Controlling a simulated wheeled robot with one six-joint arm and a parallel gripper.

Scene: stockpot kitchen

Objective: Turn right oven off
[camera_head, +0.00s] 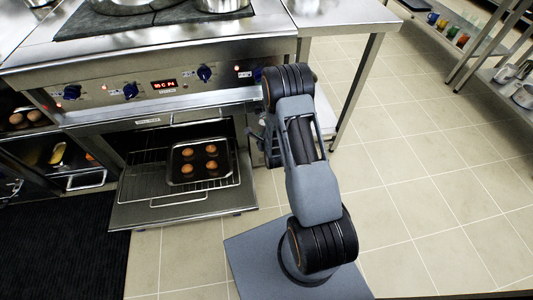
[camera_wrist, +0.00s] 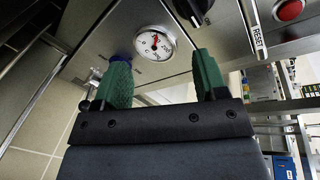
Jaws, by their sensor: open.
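The right oven (camera_head: 150,157) is under the range, its door (camera_head: 200,205) folded down and a rack pulled out. The control panel (camera_head: 185,90) above it carries several blue knobs, including one (camera_head: 205,74) right of the lit red display (camera_head: 164,84). Small red lights glow on it. My gripper (camera_wrist: 162,80) is open with green fingers and nothing between them. In the wrist view it faces a metal panel with a round dial gauge (camera_wrist: 155,44). A blue part (camera_wrist: 121,58) is mostly hidden behind the left finger. My arm hides the panel's right end in the head view.
A dark tray (camera_head: 181,174) with several brown baked items sits on the pulled-out rack (camera_head: 140,188). Pots stand on the range above. A steel table (camera_head: 345,18) adjoins at the right. The tiled floor (camera_head: 430,150) right of my arm is clear.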

